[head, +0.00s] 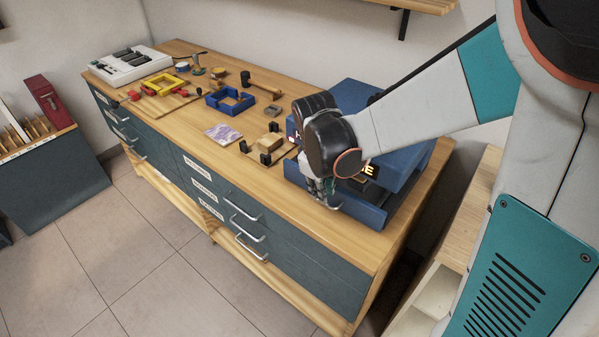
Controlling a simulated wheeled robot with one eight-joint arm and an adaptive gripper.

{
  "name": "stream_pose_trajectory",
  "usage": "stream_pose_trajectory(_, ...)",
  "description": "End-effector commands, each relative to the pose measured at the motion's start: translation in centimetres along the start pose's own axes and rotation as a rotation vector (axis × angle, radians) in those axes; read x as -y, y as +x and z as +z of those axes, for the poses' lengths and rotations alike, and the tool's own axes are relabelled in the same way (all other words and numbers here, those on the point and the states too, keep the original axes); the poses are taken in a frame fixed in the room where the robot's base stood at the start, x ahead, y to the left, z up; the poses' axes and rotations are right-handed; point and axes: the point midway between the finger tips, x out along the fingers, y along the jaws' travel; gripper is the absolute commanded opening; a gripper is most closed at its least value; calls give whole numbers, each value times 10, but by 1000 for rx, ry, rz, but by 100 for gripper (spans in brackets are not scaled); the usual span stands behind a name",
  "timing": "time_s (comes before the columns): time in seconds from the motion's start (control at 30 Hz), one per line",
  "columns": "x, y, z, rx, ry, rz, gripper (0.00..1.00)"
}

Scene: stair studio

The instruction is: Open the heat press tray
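The heat press (400,157) is a blue machine on the right end of the wooden workbench, partly hidden behind my arm. A blue tray-like lower part (355,208) shows at its front, low down near the bench's front edge. Glowing letters show on the press just right of my wrist. My gripper (329,201) points down at the front of this lower part, touching it or very close. I cannot tell whether its fingers are open or shut, or whether they hold a handle.
On the workbench (330,230) left of the press lie a small jig with a wooden block (270,143), a purple patterned card (223,133), a blue frame (229,100) and a mallet (262,84). A white device (130,64) stands at the far left. The floor in front is clear.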

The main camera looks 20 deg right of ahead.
Motion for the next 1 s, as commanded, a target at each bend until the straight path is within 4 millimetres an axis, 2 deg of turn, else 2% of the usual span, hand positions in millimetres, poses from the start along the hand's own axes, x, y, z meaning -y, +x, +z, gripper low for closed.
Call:
stream_pose_trajectory(0.03, 0, 12, 0, 0, 1, 0, 17)
stream_pose_trajectory(0.1, 0, 20, 0, 0, 1, 0, 17)
stream_pose_trajectory(0.3, 0, 35, 0, 0, 1, 0, 17)
stream_pose_trajectory(0.63, 0, 36, 1, 0, 1, 0, 17)
stream_pose_trajectory(0.7, 0, 36, 1, 0, 1, 0, 1)
stream_pose_trajectory(1.0, 1, 36, 1, 0, 0, 0, 0)
